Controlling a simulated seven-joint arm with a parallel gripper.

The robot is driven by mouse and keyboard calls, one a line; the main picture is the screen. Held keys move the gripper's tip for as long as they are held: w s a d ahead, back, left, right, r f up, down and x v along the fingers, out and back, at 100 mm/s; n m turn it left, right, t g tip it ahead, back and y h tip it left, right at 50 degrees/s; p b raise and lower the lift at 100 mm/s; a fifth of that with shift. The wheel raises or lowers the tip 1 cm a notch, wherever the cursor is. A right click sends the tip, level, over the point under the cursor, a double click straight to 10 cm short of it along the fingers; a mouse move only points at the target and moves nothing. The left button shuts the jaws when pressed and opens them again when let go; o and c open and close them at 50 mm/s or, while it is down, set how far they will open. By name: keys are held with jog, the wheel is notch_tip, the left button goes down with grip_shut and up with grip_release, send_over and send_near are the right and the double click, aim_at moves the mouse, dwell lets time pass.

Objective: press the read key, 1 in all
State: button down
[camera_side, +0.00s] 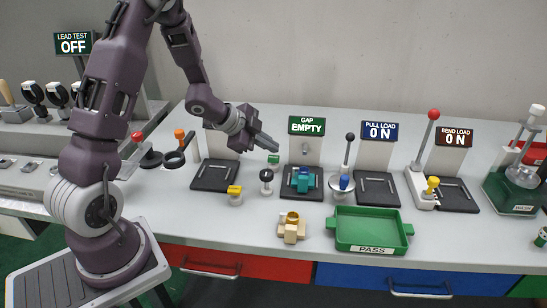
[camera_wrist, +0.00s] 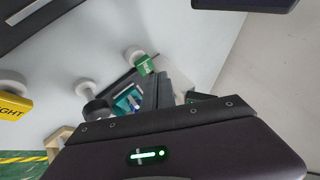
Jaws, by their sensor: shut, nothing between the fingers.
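A small green key (camera_side: 273,160) stands on the bench left of the gap station. In the wrist view the green key (camera_wrist: 143,66) shows a pale label too small to read for certain. A yellow key (camera_side: 235,192) stands nearer the front; in the wrist view its label (camera_wrist: 14,107) shows "GHT", partly cut off. My gripper (camera_side: 271,143) is shut and empty, its fingertips in the air a little above the green key. In the wrist view my fingers (camera_wrist: 164,88) appear beside the green key; I cannot tell the exact distance.
A sign (camera_side: 307,125) reads "GAP EMPTY" above a station holding a blue-teal part (camera_side: 303,180). A black-knobbed post (camera_side: 266,177) stands just left. A green PASS tray (camera_side: 372,249) and a tan part (camera_side: 291,233) are in front. Upright levers stand to the right.

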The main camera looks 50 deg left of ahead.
aim_at(270, 158)
jog(key=shift+f, duration=0.15)
jog(key=shift+f, duration=0.25)
jog(key=shift+f, duration=0.6)
dwell(0.8)
jog(key=shift+r, duration=1)
jog(key=shift+r, duration=2.55)
